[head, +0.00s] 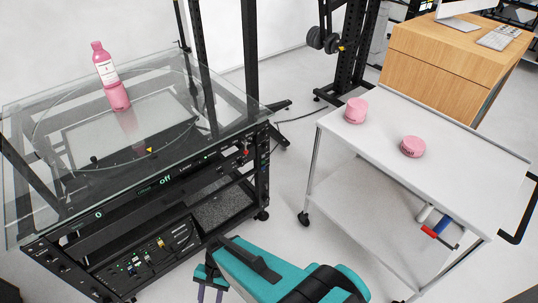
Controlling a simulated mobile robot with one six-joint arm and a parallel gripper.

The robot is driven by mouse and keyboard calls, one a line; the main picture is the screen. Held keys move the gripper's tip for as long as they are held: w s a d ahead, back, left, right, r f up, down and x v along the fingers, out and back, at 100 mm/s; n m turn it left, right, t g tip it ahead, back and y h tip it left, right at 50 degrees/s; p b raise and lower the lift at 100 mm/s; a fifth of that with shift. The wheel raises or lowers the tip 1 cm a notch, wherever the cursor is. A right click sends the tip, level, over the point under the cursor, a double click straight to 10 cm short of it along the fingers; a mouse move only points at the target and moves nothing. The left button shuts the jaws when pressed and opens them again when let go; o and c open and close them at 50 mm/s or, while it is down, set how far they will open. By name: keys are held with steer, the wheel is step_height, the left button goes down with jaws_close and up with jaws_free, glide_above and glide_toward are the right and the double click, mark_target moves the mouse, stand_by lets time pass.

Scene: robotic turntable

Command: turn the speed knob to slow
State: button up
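The turntable (20,222) is a black wheeled frame with a clear glass top at the left. Its front rail carries lit labels, among them "0" and "off" (165,178). Small controls sit along the rail, including a red one (246,152) near its right end. I cannot tell which control is the speed knob or where it points. My gripper (212,293) hangs at the bottom, beside my teal arm, apart from the turntable's front. Its two fingers look spread with nothing between them.
A pink bottle (117,96) stands on the glass. A white cart (460,185) at the right holds two pink round containers (356,110) (413,146). A wooden desk (440,62) is behind it. Grey floor is free between turntable and cart.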

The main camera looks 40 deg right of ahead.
steer(key=w+r+m+t+y+b, duration=0.1)
steer(key=w+m+t+y+b, duration=0.15)
steer(key=w+m, duration=0.45)
steer(key=w+d+r+m+t+b, duration=0.3)
steer(key=w+d+t, duration=0.15)
steer(key=w, duration=0.25)
steer(key=w+d+r+m+t+y+b, duration=0.1)
steer(key=w+d+r+m+t+b, duration=0.2)
steer(key=w+d, duration=0.4)
steer(key=w+d+r+m+t+b, duration=0.25)
steer(key=w+d+m, duration=0.2)
steer(key=w, duration=0.35)
steer(key=m+t+h+b, duration=0.8)
steer(key=t+h+b, duration=0.1)
steer(key=b, duration=0.5)
glide_toward(267, 148)
steer(key=s, duration=0.5)
steer(key=shift+s+a+r, duration=0.2)
steer(key=shift+s+r, duration=0.05)
steer(key=shift+s, duration=0.05)
steer(key=shift+w, duration=0.1)
steer(key=shift+w, duration=6.8)
